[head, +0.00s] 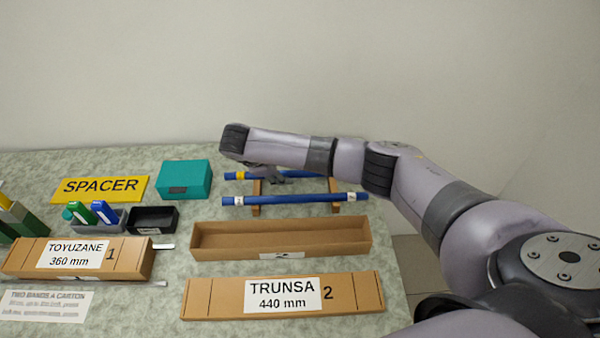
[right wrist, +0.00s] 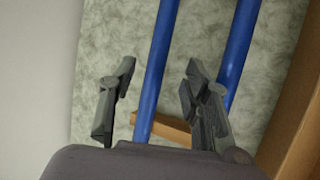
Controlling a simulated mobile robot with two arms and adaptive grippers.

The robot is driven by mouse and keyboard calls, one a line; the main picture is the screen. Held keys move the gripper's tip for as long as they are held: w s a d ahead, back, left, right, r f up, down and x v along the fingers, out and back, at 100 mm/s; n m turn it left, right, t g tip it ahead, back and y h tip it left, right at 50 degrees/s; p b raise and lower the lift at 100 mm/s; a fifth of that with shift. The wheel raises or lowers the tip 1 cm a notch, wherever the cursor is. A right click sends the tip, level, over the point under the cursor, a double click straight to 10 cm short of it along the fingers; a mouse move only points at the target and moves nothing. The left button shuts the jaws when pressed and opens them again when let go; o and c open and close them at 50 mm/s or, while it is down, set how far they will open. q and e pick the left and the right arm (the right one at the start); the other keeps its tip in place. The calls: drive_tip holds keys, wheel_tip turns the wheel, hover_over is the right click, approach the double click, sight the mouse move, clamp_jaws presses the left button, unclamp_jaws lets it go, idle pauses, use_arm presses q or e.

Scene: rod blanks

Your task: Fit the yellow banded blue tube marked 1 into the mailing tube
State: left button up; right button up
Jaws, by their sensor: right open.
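Two blue tubes lie side by side across a wooden rack. The back tube (head: 305,175) has a yellow band and a pale label at its left end. My left gripper is out of view.
An open cardboard carton (head: 208,254) marked 2 stands in front of the rack. Cartons labelled TRUNSA 440 mm (head: 350,290) and TOYUZANE 360 mm (head: 130,262) lie nearby. A teal box (head: 186,177), SPACER sign (head: 103,188) and black tray (head: 154,219) stand left.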

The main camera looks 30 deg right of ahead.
sight(289, 173)
drive_tip(key=x, duration=0.4)
drive_tip(key=shift+w+d+f, duration=0.15)
drive_tip(key=shift+c, duration=0.6)
clamp_jaws()
